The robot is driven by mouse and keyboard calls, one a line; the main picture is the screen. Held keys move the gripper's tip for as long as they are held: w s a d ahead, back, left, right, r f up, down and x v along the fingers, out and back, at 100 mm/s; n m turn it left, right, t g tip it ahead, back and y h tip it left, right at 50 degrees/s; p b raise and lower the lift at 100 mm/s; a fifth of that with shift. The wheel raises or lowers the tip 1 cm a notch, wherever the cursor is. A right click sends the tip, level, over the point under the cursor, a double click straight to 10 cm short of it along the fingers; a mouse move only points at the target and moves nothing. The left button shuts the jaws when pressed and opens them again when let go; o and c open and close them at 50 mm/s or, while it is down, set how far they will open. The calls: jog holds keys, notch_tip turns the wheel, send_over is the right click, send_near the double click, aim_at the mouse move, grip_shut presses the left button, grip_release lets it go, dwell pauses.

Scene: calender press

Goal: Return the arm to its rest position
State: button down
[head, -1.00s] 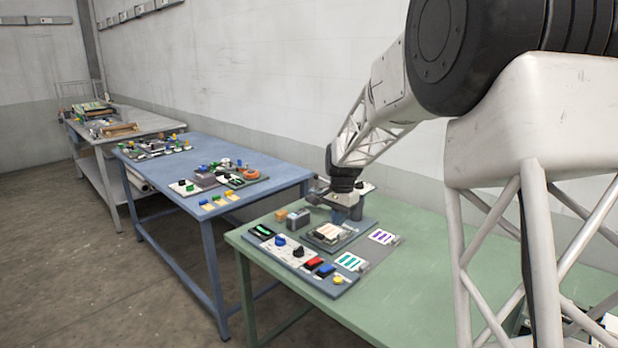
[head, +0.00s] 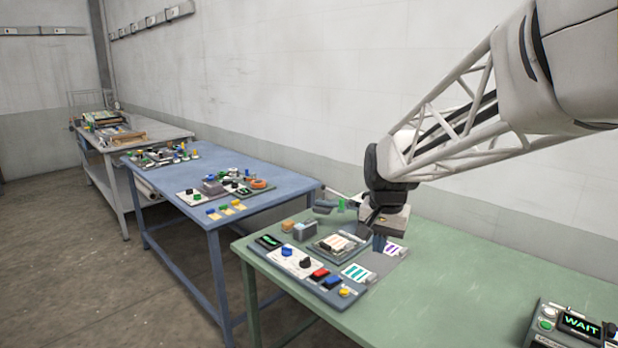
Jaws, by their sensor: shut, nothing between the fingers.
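My arm reaches in from the upper right, its pale lattice link sloping down to a black wrist. My gripper (head: 380,241) points down, shut and empty, over the back of the green table (head: 450,268). It shows just right of the small press station (head: 338,243) and near the card with purple stripes (head: 396,249). My wrist hides part of what stands behind it, including the end of a lever at the back. I cannot tell the exact height of the fingertips above the table.
A control panel (head: 297,262) with knobs and red, blue and yellow buttons lies along the table's front left. A card with green stripes (head: 357,272) lies beside it. A box with a WAIT display (head: 580,324) stands at lower right. The table between is clear.

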jog(key=s+d+f+n, duration=0.1)
jog(key=s+n, duration=0.1)
jog(key=s, duration=1.2)
jog(key=s+d+f+n+t, duration=0.1)
jog(key=s+d+f+n, duration=0.1)
jog(key=s, duration=1.2)
jog(key=shift+n+t, duration=0.3)
jog(key=shift+n, duration=0.1)
jog(key=shift+d, duration=0.1)
